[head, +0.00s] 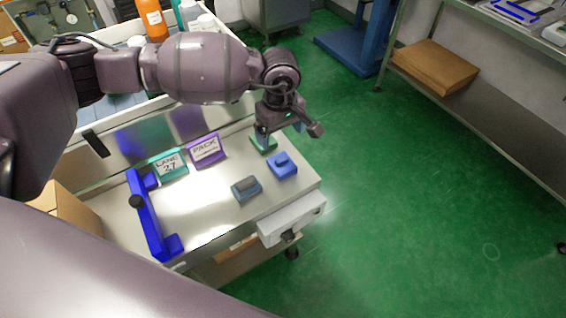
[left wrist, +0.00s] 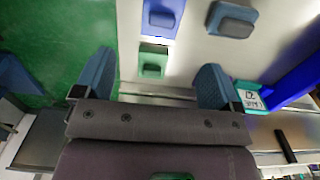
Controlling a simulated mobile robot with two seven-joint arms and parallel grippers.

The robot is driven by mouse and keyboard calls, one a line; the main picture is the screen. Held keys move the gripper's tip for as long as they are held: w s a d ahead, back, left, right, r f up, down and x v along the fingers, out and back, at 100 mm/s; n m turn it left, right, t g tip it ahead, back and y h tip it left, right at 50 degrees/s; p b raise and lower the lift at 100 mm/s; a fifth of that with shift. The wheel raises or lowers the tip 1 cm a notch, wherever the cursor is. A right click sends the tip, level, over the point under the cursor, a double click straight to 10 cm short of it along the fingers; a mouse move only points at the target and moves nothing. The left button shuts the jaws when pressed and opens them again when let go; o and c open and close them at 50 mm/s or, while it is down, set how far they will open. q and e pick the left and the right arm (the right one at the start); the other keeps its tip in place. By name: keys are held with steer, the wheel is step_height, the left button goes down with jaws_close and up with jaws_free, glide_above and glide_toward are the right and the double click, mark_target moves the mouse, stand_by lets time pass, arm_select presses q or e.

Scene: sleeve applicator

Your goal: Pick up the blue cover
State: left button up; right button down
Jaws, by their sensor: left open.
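The blue cover (head: 283,165), a block with a smaller raised grip on top, lies near the right edge of the steel table (head: 215,220). It also shows at the top of the left wrist view (left wrist: 163,17). A green cover (head: 263,145) lies behind it, partly hidden by my gripper in the head view; it shows between the fingers in the left wrist view (left wrist: 153,60). A grey-blue cover (head: 246,188) lies to the left and nearer. My left gripper (head: 281,128) is open and empty, above the table's far right edge. My right gripper is not in view.
A bright blue frame (head: 150,215) stands on the table's left side. A teal sign (head: 168,166) and a purple sign (head: 205,149) stand at the back. Bottles, one orange (head: 152,18), stand behind. Green floor right of the table is open.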

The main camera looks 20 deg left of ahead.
mark_target(282, 159)
arm_select(q)
step_height(282, 159, down, 6)
steer(key=shift+r+b, duration=0.15)
steer(key=shift+b, duration=0.35)
steer(key=f, duration=0.3)
steer(key=f+b, duration=0.1)
steer(key=shift+s+d+f, duration=0.2)
steer(key=shift+s+d, duration=0.05)
steer(key=shift+s, duration=0.05)
steer(key=shift+f, duration=0.35)
steer(key=shift+r, duration=0.1)
steer(key=c, duration=1)
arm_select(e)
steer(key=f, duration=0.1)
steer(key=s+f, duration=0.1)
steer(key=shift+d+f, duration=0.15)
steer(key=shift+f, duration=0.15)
